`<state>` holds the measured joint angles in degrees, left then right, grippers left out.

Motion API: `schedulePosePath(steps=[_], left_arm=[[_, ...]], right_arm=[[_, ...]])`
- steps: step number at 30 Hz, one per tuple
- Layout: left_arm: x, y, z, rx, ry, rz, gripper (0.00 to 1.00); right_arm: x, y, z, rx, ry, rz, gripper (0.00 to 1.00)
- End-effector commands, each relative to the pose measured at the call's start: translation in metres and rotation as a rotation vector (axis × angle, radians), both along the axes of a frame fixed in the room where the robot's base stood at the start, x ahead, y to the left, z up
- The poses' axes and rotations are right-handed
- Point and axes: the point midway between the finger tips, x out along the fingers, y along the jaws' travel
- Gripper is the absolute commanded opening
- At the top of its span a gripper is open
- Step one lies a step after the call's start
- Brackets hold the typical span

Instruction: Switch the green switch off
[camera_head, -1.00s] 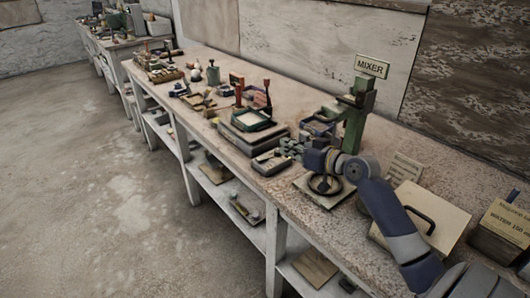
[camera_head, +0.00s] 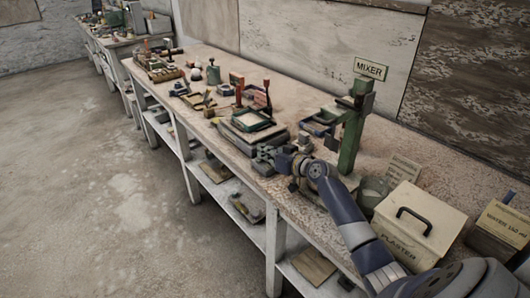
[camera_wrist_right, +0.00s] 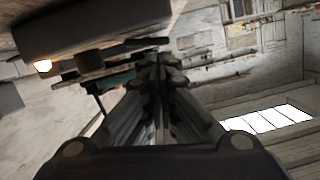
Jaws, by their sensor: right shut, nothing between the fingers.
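I cannot make out a green switch for certain in either view. My right gripper (camera_head: 268,158) is over the bench edge, at the small grey control box in front of the press; the gripper and wrist hide most of that box. In the right wrist view the fingers (camera_wrist_right: 158,62) are together with nothing between them. A dark box-like body (camera_wrist_right: 95,28) with a small lit lamp (camera_wrist_right: 43,66) is close beside them there. I cannot tell whether the fingers touch it. My left gripper is not in view.
The press (camera_head: 252,122) with red and dark handles stands just behind my gripper. The green mixer stand (camera_head: 352,125) rises behind my forearm. A plaster box (camera_head: 420,222) with a black handle is at the right. Several tools lie farther along the bench; the floor (camera_head: 110,190) is clear.

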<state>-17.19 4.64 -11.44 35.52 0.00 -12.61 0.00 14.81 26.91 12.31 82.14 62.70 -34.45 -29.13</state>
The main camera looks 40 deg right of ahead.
Motion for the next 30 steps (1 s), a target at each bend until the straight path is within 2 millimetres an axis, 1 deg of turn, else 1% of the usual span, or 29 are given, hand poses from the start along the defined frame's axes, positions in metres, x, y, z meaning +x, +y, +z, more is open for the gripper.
schedulePosePath(steps=[11,14,16,17,18,25,28,30], left_arm=[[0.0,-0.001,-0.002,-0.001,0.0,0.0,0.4],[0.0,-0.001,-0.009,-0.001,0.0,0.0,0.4],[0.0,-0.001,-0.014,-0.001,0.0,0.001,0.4],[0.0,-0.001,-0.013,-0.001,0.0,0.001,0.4],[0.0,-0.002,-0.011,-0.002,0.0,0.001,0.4],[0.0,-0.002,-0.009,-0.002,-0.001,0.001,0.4],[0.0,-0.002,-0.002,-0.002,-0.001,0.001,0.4],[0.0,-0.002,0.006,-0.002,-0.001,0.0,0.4]], right_arm=[[0.0,0.001,-0.003,-0.007,-0.001,0.0,0.0],[-0.001,0.004,-0.011,-0.06,-0.002,0.001,0.0],[-0.001,0.007,-0.014,-0.126,-0.007,0.002,0.0],[-0.001,0.008,-0.014,-0.159,-0.01,0.002,0.0],[-0.001,0.006,-0.011,-0.147,-0.009,-0.001,0.0],[-0.001,0.007,-0.01,-0.143,-0.006,0.0,0.0],[0.001,0.008,-0.002,-0.143,-0.007,-0.001,0.0],[0.003,0.01,0.007,-0.142,-0.009,0.0,0.0]])
